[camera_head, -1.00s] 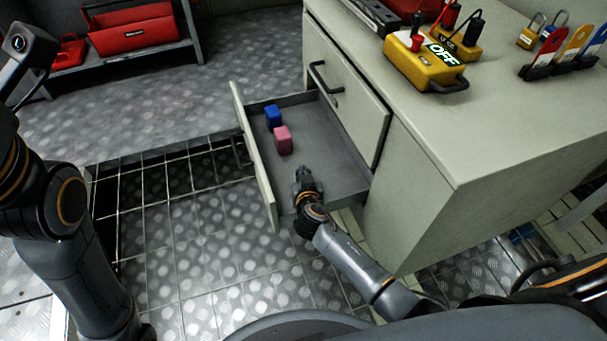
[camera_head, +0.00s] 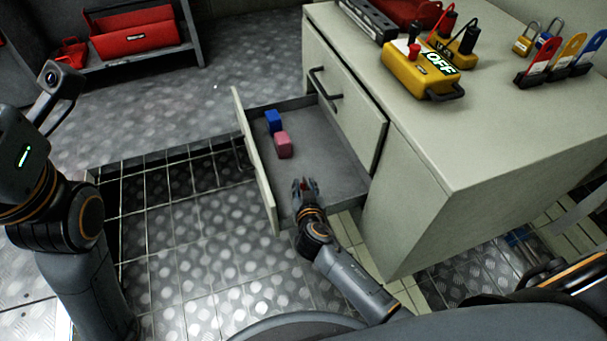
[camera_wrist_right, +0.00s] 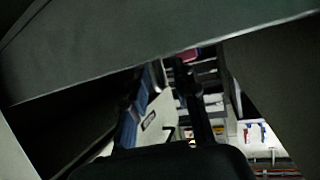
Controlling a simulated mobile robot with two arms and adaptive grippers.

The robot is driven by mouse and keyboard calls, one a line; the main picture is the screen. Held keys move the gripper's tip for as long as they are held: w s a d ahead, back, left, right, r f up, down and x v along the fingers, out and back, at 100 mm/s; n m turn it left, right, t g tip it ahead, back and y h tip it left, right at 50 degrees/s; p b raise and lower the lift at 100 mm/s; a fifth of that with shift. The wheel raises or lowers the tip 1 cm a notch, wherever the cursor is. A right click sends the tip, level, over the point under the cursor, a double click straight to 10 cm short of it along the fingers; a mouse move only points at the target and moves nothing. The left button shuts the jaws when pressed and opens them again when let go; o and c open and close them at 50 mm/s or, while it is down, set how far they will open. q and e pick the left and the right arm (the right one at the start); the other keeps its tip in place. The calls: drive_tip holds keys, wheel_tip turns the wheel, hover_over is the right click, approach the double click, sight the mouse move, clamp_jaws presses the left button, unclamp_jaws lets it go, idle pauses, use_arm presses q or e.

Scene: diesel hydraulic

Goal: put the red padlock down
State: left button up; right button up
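My right gripper (camera_head: 305,186) is low over the near end of the open drawer (camera_head: 335,165). A small red thing (camera_head: 304,184), apparently the red padlock, shows between its fingertips; the fingers seem shut on it. Most of it is hidden by the fingers, and I cannot tell whether it touches the drawer floor. In the right wrist view a dark reddish patch (camera_wrist_right: 188,53) shows near the finger ends, but the picture is dark. My left arm is at the left; its gripper does not show.
A blue block (camera_head: 273,121) and a pink block (camera_head: 283,145) lie farther back in the drawer. The drawer floor to their right is bare. The cabinet (camera_head: 450,150) carries a yellow OFF box (camera_head: 420,72), yellow and blue padlocks (camera_head: 527,40) and coloured tags (camera_head: 560,62).

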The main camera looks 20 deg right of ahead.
drive_tip(key=p+v, duration=0.1)
drive_tip(key=v, duration=0.6)
drive_tip(key=shift+r+p, duration=0.1)
drive_tip(key=shift+p, duration=0.25)
